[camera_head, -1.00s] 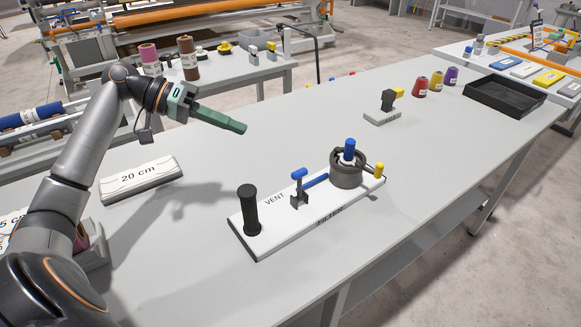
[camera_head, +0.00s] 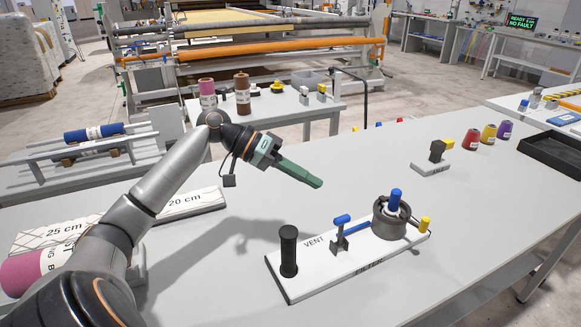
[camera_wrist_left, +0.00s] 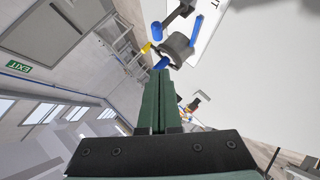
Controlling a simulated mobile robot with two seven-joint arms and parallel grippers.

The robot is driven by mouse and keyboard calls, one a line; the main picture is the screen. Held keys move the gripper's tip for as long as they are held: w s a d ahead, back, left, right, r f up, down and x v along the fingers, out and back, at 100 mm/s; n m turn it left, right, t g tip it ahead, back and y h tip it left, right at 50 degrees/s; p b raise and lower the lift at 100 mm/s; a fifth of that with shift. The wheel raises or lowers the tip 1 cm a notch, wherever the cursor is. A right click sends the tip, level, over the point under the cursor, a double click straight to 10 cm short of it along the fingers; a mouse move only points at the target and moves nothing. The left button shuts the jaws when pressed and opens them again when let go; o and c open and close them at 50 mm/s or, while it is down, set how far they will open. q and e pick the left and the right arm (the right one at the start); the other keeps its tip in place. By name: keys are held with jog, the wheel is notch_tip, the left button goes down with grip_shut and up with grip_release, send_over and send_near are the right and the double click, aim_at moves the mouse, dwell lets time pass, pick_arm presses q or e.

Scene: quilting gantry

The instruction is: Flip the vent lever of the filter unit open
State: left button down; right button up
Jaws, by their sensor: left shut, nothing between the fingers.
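The filter unit (camera_head: 300,282) is a white plate on the grey table, marked VENT and FILTER. The vent lever (camera_head: 356,227) is a blue bar on a dark bracket, with a blue knob on top of the bracket. Right of it stands a dark round housing (camera_head: 393,222) with a blue cap, and a yellow-tipped part beside it. A black upright handle (camera_head: 288,251) is at the plate's left end. My left gripper (camera_head: 318,184) is shut and empty, above and behind the unit, apart from the lever. In the left wrist view its green fingers (camera_wrist_left: 157,102) lie together, with the housing beyond them. My right gripper is out of view.
Behind the unit, a small grey block with a dark and yellow fitting (camera_head: 432,165) stands on the table. Red, yellow and purple spools (camera_head: 488,134) and a black tray (camera_head: 556,155) are at the right. Marked boards (camera_head: 195,204) lie at the left.

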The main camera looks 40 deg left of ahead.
aim_at(345, 215)
pick_arm(q)
jog(key=d+f, duration=0.4)
jog(key=d, duration=0.1)
jog(key=shift+w, duration=0.2)
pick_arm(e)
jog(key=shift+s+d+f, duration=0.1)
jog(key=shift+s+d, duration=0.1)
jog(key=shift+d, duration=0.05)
pick_arm(q)
jog(key=shift+f, duration=0.1)
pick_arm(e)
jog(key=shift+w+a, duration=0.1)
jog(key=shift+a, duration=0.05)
pick_arm(q)
jog(key=shift+s+d+y+p, duration=0.15)
jog(key=shift+d+y+p, duration=0.2)
jog(key=shift+p, duration=0.4)
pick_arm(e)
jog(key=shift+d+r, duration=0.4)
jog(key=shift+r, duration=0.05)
